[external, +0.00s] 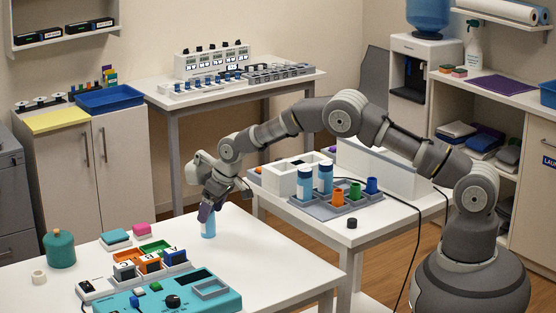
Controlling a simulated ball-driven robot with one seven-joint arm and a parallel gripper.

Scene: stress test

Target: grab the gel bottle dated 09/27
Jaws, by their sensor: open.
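A small light-blue bottle (209,229) stands upright on the white table in front. My gripper (207,211) points down at its top, with the fingers overlapping the bottle's upper part. I cannot tell whether they touch it. The gripper is open. Two larger blue bottles with white labels, a left one (304,184) and a right one (325,179), stand upright in a grey tray (318,213) on the table to the right. No date is legible on any bottle, so I cannot tell which is dated 09/27.
A teal device (172,301) and several coloured bins (150,262) stand left of the gripper. A green jar (61,249), a pink block (142,229) and a teal block (116,237) are further left. The front table's right part (270,255) is clear.

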